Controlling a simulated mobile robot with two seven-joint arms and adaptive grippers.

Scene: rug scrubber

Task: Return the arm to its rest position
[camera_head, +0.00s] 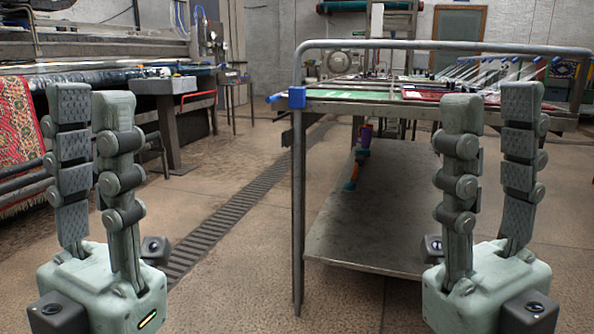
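My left gripper (92,98) stands upright in the left foreground, in front of the rug-covered machine. Its segmented fingers are straight and apart, and nothing is between them. My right gripper (492,98) stands upright in the right foreground, in front of the metal work table (400,108). Its fingers are also straight and apart, and it holds nothing. Both grippers point up. The arms behind them are mostly out of the picture.
The table has a tall rail (298,200) and a low shelf (375,215). A red patterned rug (15,130) hangs from a machine at left, near a grey sink (165,86). The floor with a drain grate (235,205) is clear between them.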

